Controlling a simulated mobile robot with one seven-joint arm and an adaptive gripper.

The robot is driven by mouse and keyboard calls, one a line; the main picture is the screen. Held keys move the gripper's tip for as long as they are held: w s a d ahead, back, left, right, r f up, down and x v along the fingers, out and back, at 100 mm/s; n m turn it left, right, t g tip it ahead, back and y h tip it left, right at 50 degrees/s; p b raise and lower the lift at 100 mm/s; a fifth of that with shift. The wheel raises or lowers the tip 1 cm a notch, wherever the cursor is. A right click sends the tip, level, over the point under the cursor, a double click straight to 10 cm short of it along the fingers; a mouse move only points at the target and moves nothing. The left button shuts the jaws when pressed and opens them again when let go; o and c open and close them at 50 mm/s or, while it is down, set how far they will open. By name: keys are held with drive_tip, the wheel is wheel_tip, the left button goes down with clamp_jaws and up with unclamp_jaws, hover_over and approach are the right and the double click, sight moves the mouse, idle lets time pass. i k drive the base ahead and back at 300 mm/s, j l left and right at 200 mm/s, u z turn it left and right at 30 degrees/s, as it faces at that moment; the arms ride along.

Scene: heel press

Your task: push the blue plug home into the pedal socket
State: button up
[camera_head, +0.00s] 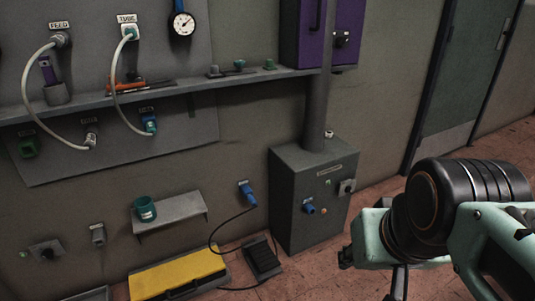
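A blue plug (248,195) sits at the wall in the head view, right under a small label too small to read. It is tilted, and a black cable runs from its lower end down toward the floor. The socket behind it is mostly hidden, and I cannot tell how deep the plug sits. A black foot pedal (263,260) lies on the floor below, near the cable. My arm shows at the lower right, well apart from the plug.
A grey cabinet (300,235) with a blue connector (309,208) stands right of the plug. A small shelf (180,212) with a teal cup (145,208) is to its left. A yellow-topped case (178,273) lies below. Floor between cabinet and my arm is clear.

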sight(253, 202)
drive_tip(key=i+j, duration=0.65)
drive_tip(key=i+j+z, duration=0.1)
drive_tip(key=i+j, duration=0.55)
drive_tip(key=j, duration=0.15)
drive_tip(key=k+l, duration=0.1)
drive_tip(key=l, duration=0.5)
drive_tip(key=j, duration=0.6)
drive_tip(key=i, duration=0.05)
